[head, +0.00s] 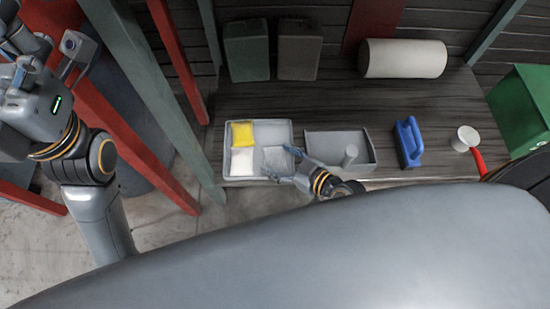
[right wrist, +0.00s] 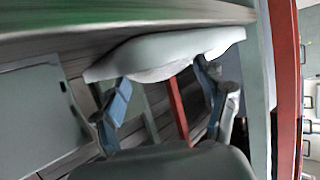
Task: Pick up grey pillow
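The grey pillow (head: 276,158) is at the lower right of the light grey tray (head: 228,166) in the head view. My right gripper (head: 289,166) reaches in from the right with its blue fingers on either side of the pillow. In the right wrist view the pale pillow (right wrist: 165,52) bulges between the fingertips of my right gripper (right wrist: 162,78), which look closed on it. How high it is above the tray is hard to tell. My left gripper (head: 22,66) is raised at the far left, away from the table; its fingers are not clear.
A yellow pillow (head: 249,136) and a white pillow (head: 242,162) share the tray. A grey bin (head: 322,142) with a cylinder stands right beside it. A blue-handled object (head: 408,142), a red-handled pan (head: 465,138) and a white roll (head: 403,58) are farther away. A green post (head: 160,90) rises at left.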

